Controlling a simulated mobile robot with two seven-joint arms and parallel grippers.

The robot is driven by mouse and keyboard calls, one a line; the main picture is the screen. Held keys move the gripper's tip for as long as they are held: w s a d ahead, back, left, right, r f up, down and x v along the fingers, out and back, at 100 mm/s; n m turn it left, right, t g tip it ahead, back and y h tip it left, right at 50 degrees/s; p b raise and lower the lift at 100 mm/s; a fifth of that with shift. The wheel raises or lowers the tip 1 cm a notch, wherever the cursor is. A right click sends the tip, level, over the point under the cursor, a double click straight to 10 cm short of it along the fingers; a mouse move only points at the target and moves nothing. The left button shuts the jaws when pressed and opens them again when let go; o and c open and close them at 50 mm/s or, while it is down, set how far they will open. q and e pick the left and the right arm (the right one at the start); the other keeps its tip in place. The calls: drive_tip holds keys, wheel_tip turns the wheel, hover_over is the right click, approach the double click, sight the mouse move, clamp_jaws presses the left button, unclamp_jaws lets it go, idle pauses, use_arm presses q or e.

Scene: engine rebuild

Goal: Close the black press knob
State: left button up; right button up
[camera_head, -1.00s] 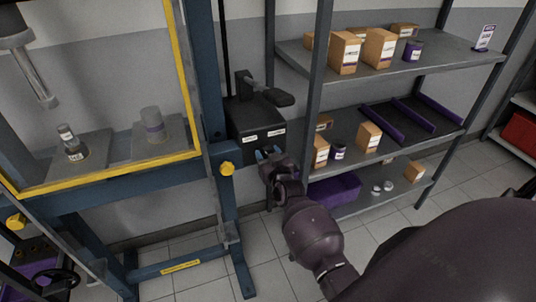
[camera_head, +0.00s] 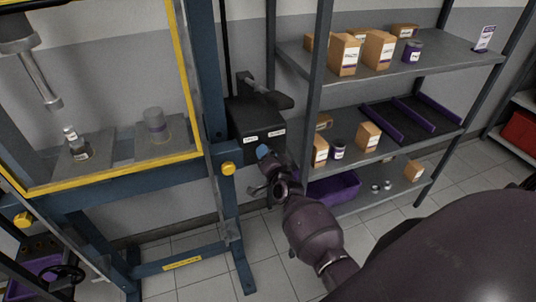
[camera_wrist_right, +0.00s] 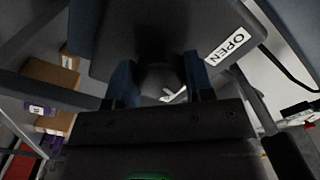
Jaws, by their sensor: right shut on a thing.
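The black press knob (camera_wrist_right: 160,75) sits between the two blue fingers of my right gripper (camera_wrist_right: 160,84) in the right wrist view. The gripper is shut on it. In the head view the same gripper (camera_head: 264,152) reaches the front of the black control box (camera_head: 252,117), just below its two white labels, and hides the knob. My left gripper is not in view.
The blue and yellow press frame (camera_head: 215,165) stands left of the box. A dark lever (camera_head: 268,97) juts out above the box. A grey shelf rack (camera_head: 395,68) with boxes and jars stands close on the right. The tiled floor below is mostly clear.

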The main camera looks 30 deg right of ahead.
drive_tip(key=shift+m, duration=1.6)
drive_tip(key=o, duration=0.9)
drive_tip(key=v, duration=1.1)
drive_tip(key=shift+w+d, duration=0.1)
